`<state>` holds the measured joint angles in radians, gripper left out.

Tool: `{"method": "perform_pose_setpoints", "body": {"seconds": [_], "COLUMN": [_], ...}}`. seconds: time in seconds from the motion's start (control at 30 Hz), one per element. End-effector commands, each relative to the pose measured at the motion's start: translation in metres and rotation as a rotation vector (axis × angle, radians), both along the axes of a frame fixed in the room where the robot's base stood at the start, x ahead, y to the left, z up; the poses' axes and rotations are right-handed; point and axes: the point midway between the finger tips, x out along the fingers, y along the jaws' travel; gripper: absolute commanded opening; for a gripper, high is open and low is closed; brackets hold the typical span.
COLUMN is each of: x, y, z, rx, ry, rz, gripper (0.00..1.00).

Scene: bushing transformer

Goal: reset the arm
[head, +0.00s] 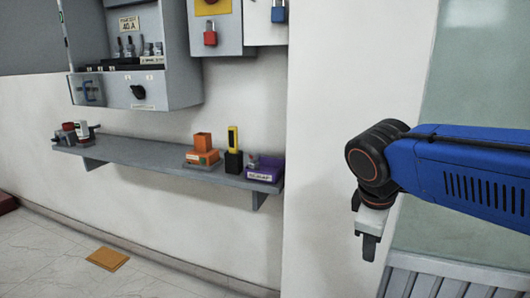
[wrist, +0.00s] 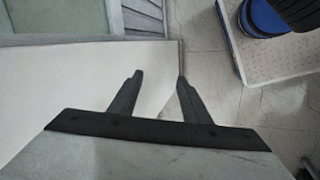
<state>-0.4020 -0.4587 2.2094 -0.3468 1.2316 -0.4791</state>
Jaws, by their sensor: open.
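My gripper (head: 369,246) hangs below the dark wrist joint of my blue arm at the right of the head view, pointing down in front of the wall. In the wrist view my gripper (wrist: 160,80) shows two dark fingers spread apart with nothing between them. The gripper is open and empty. It is apart from the shelf, which is well to its left.
A grey wall shelf (head: 140,153) carries an orange box (head: 203,157), a yellow and black device (head: 233,150) and a purple box (head: 265,171). Above it hang an electrical cabinet (head: 140,90) and padlocks (head: 210,38). An orange plate (head: 107,259) lies on the floor.

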Motion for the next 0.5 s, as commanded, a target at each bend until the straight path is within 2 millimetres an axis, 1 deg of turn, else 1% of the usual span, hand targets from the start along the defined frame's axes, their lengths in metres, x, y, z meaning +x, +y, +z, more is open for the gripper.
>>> {"method": "perform_pose_setpoints", "body": {"seconds": [0.03,0.2,0.4,0.5], "x": [-0.011,-0.045,-0.08,-0.091], "y": [-0.01,-0.031,-0.045,-0.048], "z": [-0.008,-0.036,-0.067,-0.08], "rx": [0.045,0.206,0.389,0.459], "ry": [-0.017,-0.078,-0.155,-0.188], "rz": [-0.071,-0.322,-0.614,-0.729], "gripper": [0.43,0.43,0.43,0.43]}}
